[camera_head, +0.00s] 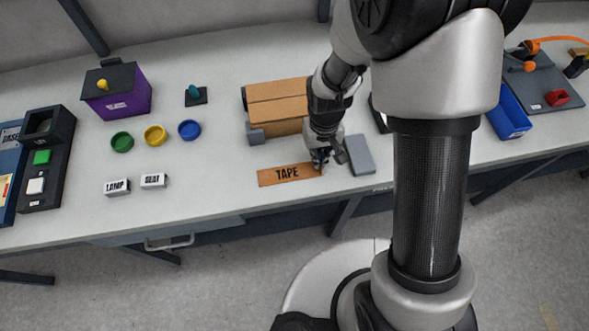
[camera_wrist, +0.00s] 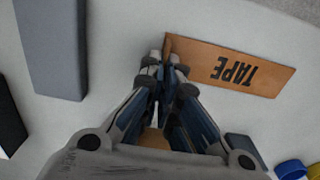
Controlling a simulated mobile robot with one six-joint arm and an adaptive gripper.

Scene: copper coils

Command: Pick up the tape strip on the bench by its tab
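The tape strip (camera_head: 270,179) is a flat orange-brown piece marked TAPE, lying near the front edge of the bench. In the wrist view the strip (camera_wrist: 222,62) runs from the fingertips toward the right. My gripper (camera_head: 320,161) is low over the bench at the strip's right end in the head view. In the wrist view my gripper (camera_wrist: 164,60) has its fingertips close together at the strip's near end. The fingers hide that end, so I cannot make out the tab or tell whether they pinch it.
A grey block (camera_head: 359,155) lies just right of my gripper. A cardboard box (camera_head: 275,100) stands behind it. LAMP (camera_head: 117,187) and SEAT (camera_head: 153,181) blocks are to the left, with coloured rings such as the blue one (camera_head: 189,129) behind. Bench surface between SEAT and the strip is clear.

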